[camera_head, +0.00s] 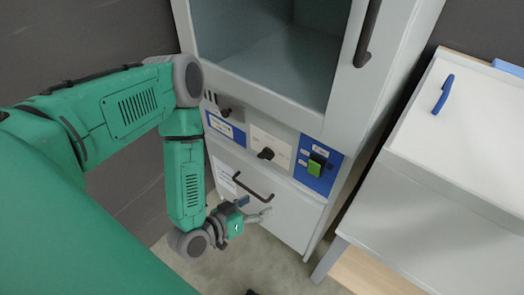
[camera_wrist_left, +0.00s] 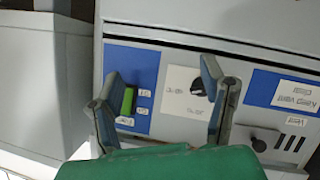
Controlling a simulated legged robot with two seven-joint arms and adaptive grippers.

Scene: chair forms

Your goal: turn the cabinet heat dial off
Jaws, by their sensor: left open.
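The cabinet (camera_head: 285,105) stands in front of me with a control panel below its open chamber. A black dial (camera_head: 266,153) sits on a white plate in the middle of the panel; I take it as the heat dial. In the left wrist view the dial (camera_wrist_left: 197,87) is just beside the right-hand finger, which partly covers it. My left gripper (camera_head: 257,207) is open and empty, below the panel in the head view, near the drawer handle. In the left wrist view the left gripper (camera_wrist_left: 160,75) has its fingers spread across the panel. My right gripper is out of view.
A green switch (camera_head: 315,166) on a blue plate is right of the dial. A black knob (camera_head: 225,111) with slots is left of it. A black handle (camera_head: 254,187) is on the lower front. A white-topped unit (camera_head: 450,165) stands at the right.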

